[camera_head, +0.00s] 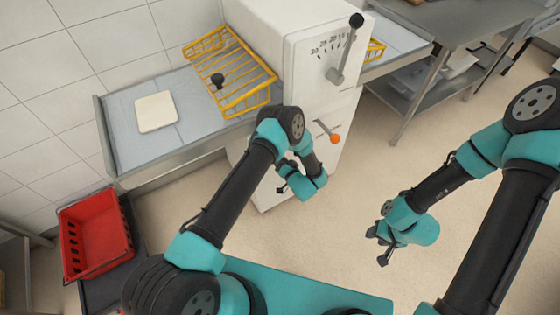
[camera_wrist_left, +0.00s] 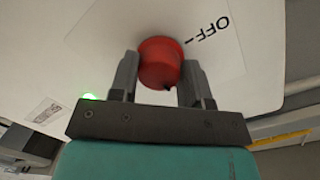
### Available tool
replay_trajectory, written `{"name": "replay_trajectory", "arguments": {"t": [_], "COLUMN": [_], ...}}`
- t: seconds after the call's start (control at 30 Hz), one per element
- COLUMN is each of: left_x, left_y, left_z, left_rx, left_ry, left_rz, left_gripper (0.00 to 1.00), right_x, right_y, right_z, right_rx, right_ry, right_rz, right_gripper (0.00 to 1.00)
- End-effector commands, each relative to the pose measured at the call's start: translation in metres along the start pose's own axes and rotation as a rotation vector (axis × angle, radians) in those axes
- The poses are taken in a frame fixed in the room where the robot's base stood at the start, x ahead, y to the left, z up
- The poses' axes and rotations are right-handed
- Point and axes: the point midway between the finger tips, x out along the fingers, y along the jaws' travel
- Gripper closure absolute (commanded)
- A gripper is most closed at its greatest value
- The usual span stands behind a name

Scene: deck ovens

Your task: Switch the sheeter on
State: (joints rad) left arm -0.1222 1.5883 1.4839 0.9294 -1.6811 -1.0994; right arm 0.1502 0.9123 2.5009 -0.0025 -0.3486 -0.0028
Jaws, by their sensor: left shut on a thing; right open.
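The sheeter (camera_head: 305,95) is the white machine in the head view, with a numbered scale and a black-knobbed lever (camera_head: 346,50). My left gripper (camera_wrist_left: 160,85) is shut on the red knob, one finger on each side. A green light (camera_wrist_left: 89,97) glows near the left finger. My right gripper (camera_head: 380,247) is open and empty over the floor.
A pale dough square (camera_head: 157,112) lies on the sheeter's left table. A yellow wire guard (camera_head: 232,70) stands over that table. A red crate (camera_head: 94,233) is at lower left. A steel table (camera_head: 455,22) stands at upper right. The floor between is clear.

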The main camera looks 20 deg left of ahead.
Motion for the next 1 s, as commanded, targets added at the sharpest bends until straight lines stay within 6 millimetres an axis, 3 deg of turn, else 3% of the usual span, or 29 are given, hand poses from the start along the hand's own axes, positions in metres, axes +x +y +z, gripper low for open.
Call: {"name": "replay_trajectory", "arguments": {"t": [0.13,0.17,0.4,0.77,1.0], "left_x": [0.0,0.0,0.0,-0.005,-0.033], "left_y": [0.0,0.0,0.0,0.0,0.001], "left_z": [0.0,0.0,0.0,0.0,-0.001], "left_rx": [0.001,0.001,0.0,-0.001,0.001], "left_ry": [0.0,0.001,0.001,0.001,0.004], "left_rz": [0.001,0.001,0.001,0.002,0.004], "left_gripper": [0.8,0.54,0.31,0.31,0.31], "right_x": [0.0,0.0,0.0,0.0,0.0], "right_y": [0.0,0.0,0.0,0.0,0.0], "right_z": [0.0,0.0,0.0,0.0,0.0], "right_rx": [0.0,0.0,0.0,0.0,0.0], "right_ry": [0.0,0.0,0.0,0.0,0.0], "right_rz": [0.0,0.0,0.0,0.0,0.0], "right_gripper": [0.57,0.57,0.57,0.57,0.57]}}
